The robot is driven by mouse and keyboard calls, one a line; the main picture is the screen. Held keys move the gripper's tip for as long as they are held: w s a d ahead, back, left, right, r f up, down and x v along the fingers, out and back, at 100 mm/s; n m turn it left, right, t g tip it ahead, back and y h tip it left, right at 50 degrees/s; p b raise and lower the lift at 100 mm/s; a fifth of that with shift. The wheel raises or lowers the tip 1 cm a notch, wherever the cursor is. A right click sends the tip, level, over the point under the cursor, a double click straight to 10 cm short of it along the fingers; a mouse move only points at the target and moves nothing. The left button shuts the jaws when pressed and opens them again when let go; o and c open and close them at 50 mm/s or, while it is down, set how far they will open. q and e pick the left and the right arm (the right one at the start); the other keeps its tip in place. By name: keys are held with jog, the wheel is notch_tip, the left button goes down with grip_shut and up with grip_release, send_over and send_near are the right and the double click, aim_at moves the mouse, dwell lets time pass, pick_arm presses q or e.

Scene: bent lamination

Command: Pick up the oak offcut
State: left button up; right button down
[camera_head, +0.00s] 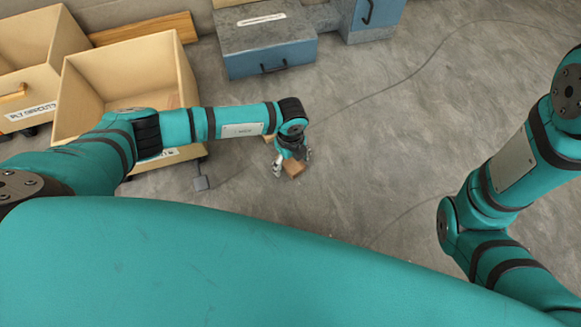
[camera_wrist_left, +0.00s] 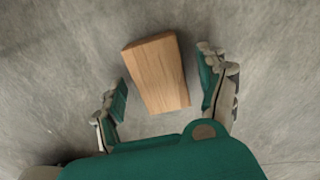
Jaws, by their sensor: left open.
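The oak offcut (camera_wrist_left: 157,73) is a small light-brown wooden block lying on the grey concrete floor. In the left wrist view it lies between the two spread fingers of my left gripper (camera_wrist_left: 163,90), with a gap on each side. In the head view the offcut (camera_head: 293,169) shows partly, below my left gripper (camera_head: 292,167), which hides the rest of it. My left gripper is open and points down at the block. My right arm is at the right of the head view, but its gripper is not visible.
Two wooden bins, a nearer one (camera_head: 120,60) and one at the far left (camera_head: 40,45), stand on the left. A plank (camera_head: 145,28) lies behind them. A blue-grey cabinet (camera_head: 268,45) stands at the back. A thin cable (camera_head: 420,70) crosses the floor.

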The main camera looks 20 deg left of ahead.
pick_arm(q)
jog(key=shift+f, duration=0.2)
jog(key=c, duration=1.3)
jog(key=shift+o, duration=0.2)
